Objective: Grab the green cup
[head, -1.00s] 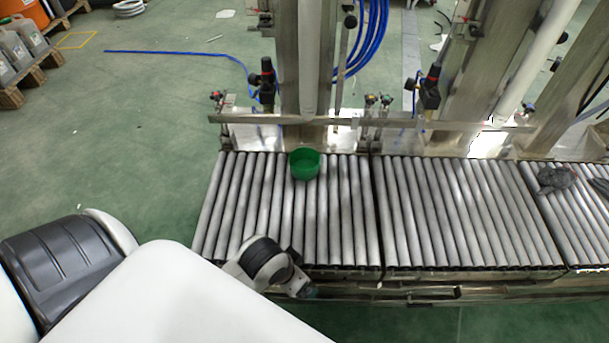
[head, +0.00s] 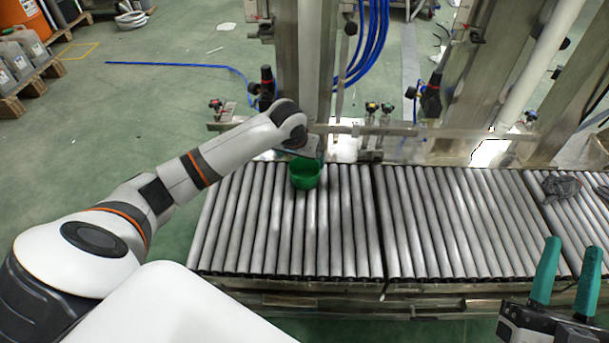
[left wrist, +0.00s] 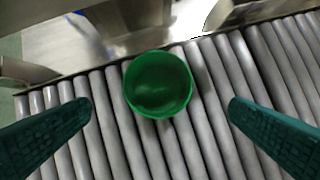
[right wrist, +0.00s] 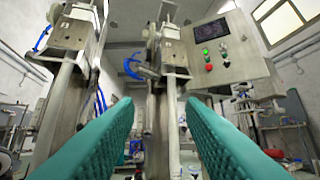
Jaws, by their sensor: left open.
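The green cup (head: 305,174) stands upright on the roller conveyor (head: 250,230), near its back edge. In the left wrist view the cup (left wrist: 158,84) sits between the two spread fingers of my left gripper (left wrist: 160,115), apart from both, and I look down into its empty inside. In the head view my left arm reaches over from the left, with its wrist just above and behind the cup; its fingers are mostly hidden there. My right gripper (head: 565,275) is at the lower right, its teal fingers pointing up, apart and with nothing between them.
A metal rail (head: 390,129) with valves and upright posts stands behind the conveyor, close to the cup. A dark grey crumpled item (head: 562,187) lies on the rollers at the right. The rollers between it and the cup are clear.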

